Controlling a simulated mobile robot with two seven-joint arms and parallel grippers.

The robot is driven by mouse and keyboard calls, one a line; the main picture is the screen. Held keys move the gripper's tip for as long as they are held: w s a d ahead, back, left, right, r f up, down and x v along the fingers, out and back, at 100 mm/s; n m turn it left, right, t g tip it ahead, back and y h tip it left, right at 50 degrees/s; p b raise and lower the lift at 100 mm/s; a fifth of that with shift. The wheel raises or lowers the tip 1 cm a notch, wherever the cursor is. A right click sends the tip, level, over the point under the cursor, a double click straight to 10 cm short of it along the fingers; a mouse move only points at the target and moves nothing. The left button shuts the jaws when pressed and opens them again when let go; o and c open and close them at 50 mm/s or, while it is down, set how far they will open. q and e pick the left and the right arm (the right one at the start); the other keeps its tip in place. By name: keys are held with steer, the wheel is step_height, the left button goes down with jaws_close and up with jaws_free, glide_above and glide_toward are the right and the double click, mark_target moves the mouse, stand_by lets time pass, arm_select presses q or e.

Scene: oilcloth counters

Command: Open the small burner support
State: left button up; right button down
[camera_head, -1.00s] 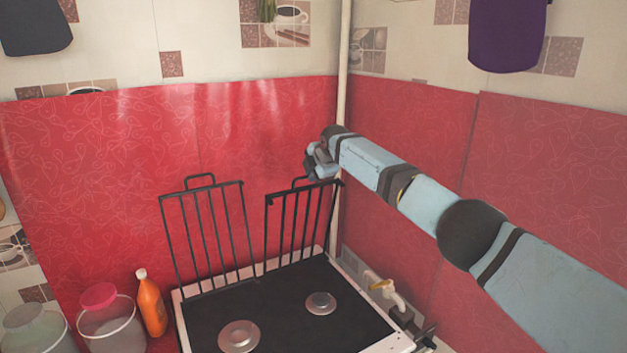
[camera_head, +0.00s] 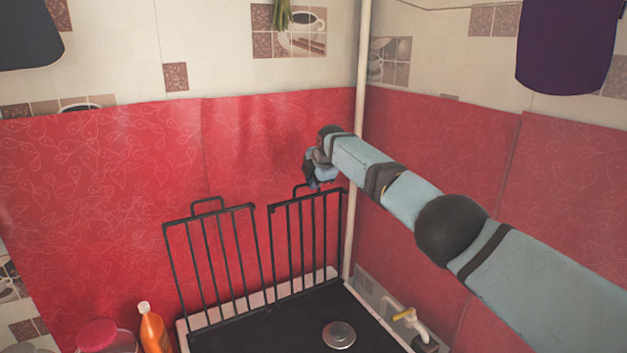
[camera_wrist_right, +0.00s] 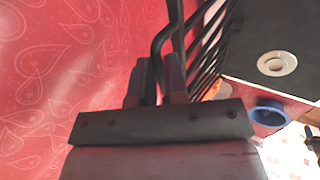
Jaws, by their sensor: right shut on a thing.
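The small burner support (camera_head: 290,202), a black barred grate on the right, stands nearly upright at the back of the stove, close to the red wall. My right gripper (camera_head: 316,183) is at its top edge, by the handle. In the right wrist view the fingers (camera_wrist_right: 155,82) are closed on the support's black bar (camera_wrist_right: 162,40); the exact contact is partly hidden. The wider left support (camera_head: 210,216) also stands upright beside it. My left gripper is not in view.
The black stovetop (camera_head: 270,325) has a burner (camera_head: 339,334) at right. A yellow-handled valve (camera_head: 404,314) is beside the stove. An orange bottle (camera_head: 153,332) and a pink-lidded jar (camera_head: 97,336) stand at left. A pipe (camera_head: 357,130) runs up the corner.

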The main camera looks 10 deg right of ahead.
steer(key=shift+w+a, duration=0.1)
steer(key=shift+w, duration=0.25)
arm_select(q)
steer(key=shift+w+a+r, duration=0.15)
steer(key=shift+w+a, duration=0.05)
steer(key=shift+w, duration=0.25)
arm_select(e)
steer(key=shift+r, duration=0.1)
steer(key=c, duration=1.2)
jaws_free()
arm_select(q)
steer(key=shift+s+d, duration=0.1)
arm_select(e)
steer(key=shift+s, duration=0.1)
arm_select(q)
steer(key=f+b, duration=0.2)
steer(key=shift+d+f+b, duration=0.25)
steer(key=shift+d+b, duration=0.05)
steer(key=shift+b, duration=0.1)
arm_select(e)
steer(key=v, duration=1.3)
steer(key=shift+s+d+r, duration=0.2)
steer(key=shift+r, duration=0.1)
